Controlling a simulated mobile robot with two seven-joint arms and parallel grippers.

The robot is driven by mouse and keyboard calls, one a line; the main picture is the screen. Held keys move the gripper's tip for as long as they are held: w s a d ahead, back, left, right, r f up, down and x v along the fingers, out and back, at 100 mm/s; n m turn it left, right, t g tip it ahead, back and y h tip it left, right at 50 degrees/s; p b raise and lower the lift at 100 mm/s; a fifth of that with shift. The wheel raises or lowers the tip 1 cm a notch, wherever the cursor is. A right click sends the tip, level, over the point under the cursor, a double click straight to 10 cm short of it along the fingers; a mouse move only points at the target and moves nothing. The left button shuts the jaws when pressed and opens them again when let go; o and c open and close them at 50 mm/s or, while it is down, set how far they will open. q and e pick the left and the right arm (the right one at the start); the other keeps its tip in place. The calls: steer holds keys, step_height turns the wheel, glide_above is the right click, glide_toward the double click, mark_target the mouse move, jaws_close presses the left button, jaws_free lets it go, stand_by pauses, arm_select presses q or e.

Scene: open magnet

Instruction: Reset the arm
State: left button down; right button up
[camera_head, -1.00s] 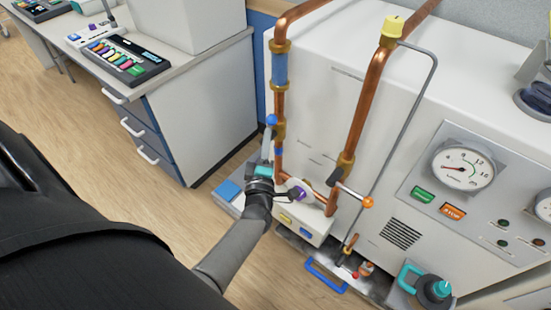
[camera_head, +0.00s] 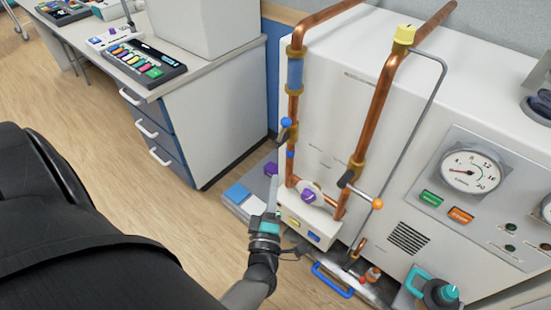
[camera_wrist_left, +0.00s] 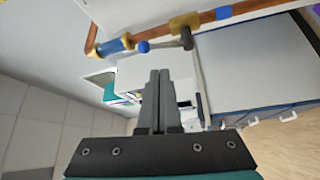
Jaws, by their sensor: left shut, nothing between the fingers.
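My left gripper (camera_head: 270,190) is in the lower middle of the head view, beside the copper pipework of the white machine (camera_head: 340,130). Its fingers are shut with nothing between them and point up in the picture. In the left wrist view the two fingers (camera_wrist_left: 160,100) lie together. The valve with the blue-tipped lever (camera_head: 286,124) is above the gripper and apart from it. The blue-tipped lever also shows in the left wrist view (camera_wrist_left: 144,47). My right gripper is not in view.
A purple knob (camera_head: 308,197), an orange-tipped lever (camera_head: 377,204) and a blue handle (camera_head: 332,280) are to the gripper's right. A pressure gauge (camera_head: 471,169) is on the machine front. A desk with drawers (camera_head: 152,128) stands at left. Open wooden floor (camera_head: 120,180) lies between.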

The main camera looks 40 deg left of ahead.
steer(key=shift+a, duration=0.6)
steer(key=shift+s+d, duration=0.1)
